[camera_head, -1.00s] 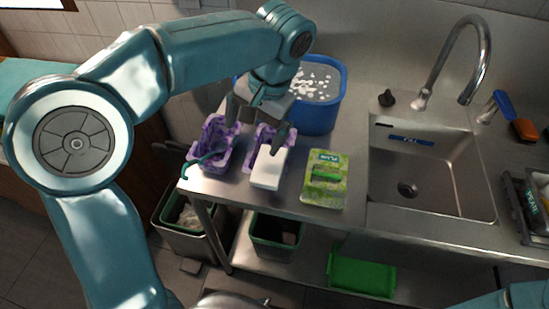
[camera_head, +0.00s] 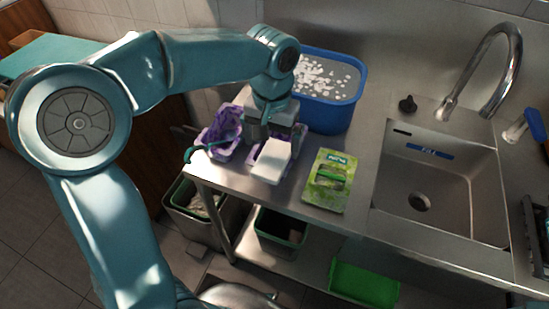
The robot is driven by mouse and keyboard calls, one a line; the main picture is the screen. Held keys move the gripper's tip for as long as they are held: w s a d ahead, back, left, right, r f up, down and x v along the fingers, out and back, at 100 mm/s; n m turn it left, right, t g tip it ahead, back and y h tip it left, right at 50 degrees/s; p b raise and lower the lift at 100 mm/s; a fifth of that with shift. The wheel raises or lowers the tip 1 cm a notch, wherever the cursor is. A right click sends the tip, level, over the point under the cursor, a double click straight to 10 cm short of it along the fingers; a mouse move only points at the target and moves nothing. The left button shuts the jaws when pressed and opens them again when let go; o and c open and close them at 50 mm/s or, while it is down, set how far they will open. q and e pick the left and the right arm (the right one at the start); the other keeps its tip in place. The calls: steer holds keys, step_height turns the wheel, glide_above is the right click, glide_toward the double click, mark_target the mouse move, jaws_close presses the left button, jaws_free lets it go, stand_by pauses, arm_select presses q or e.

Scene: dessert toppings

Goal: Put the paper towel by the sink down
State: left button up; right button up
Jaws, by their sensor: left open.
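My left gripper (camera_head: 275,142) reaches down over the back left of the steel counter. It is open, with its fingers apart above a white block (camera_head: 271,161). The block leans on or in a purple tray (camera_head: 257,147), and I cannot tell whether it touches the fingers. I cannot tell for certain which thing is the paper towel. A green pack with a label (camera_head: 329,181) lies flat on the counter between the block and the sink (camera_head: 432,188). My right gripper is not in view.
A blue tub (camera_head: 331,115) with white bits stands behind the gripper. Another purple tray (camera_head: 222,138) is to the left. A tap (camera_head: 500,65) rises behind the sink. Bins and a green box (camera_head: 364,283) are below. Bare counter shows between the green pack and the sink.

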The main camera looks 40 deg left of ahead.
mark_target(272, 160)
arm_select(q)
steer(key=shift+w+f, duration=0.1)
steer(key=shift+f, duration=0.6)
steer(key=f, duration=0.3)
steer(key=shift+a+f, duration=0.2)
steer(key=shift+f, duration=0.2)
steer(key=shift+d+f, duration=0.1)
steer(key=shift+f, duration=0.35)
steer(key=shift+c, duration=0.3)
steer(key=c, duration=1)
steer(key=shift+r, duration=0.15)
steer(key=shift+c, duration=0.5)
